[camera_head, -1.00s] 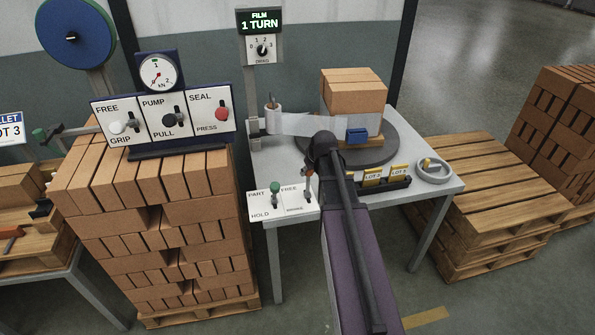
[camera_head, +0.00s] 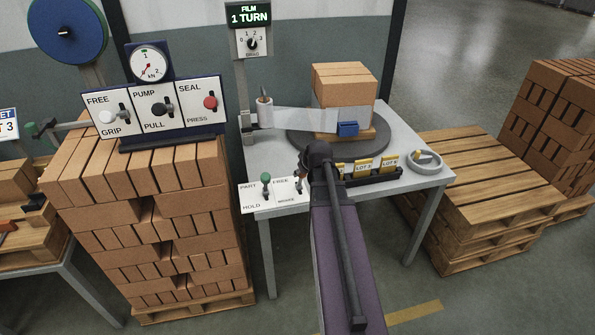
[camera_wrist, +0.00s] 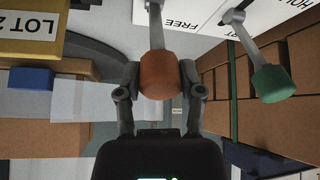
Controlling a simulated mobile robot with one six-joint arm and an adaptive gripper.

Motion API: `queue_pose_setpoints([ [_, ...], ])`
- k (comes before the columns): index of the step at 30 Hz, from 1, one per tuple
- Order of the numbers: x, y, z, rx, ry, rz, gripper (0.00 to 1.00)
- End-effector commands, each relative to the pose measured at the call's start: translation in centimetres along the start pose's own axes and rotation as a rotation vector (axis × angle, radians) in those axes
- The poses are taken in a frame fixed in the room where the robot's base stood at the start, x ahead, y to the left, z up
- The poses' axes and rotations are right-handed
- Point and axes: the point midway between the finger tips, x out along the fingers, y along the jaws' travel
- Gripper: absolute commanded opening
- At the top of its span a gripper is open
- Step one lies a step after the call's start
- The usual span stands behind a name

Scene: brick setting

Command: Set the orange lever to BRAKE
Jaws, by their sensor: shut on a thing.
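The orange lever's knob (camera_wrist: 160,75) is between the two fingers of my gripper (camera_wrist: 160,90) in the wrist view, with its grey stem running up to the white switch plate. My gripper is shut on this knob. In the head view the white plate (camera_head: 250,199) sits at the table's front left corner, marked FREE above and BRAKE below beside the orange lever. My arm and gripper (camera_head: 303,174) hide much of the lever there, so I cannot tell its exact setting.
A green-knobbed lever (camera_head: 265,180) marked PART and HOLD stands just left; its knob also shows in the wrist view (camera_wrist: 272,83). The turntable (camera_head: 378,144) bears wrapped bricks. A dark rack (camera_head: 385,178) of LOT cards is close to the right. A brick stack (camera_head: 170,200) stands left.

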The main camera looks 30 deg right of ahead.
Motion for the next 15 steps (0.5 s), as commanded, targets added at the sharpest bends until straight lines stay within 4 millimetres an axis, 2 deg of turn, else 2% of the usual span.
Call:
queue_pose_setpoints([
  [1, -0.01, -0.52, 0.33, 0.005, -0.003, -0.013, 0.0],
  [15, -0.14, -0.38, 0.71, 0.007, -0.005, -0.009, 0.0],
])
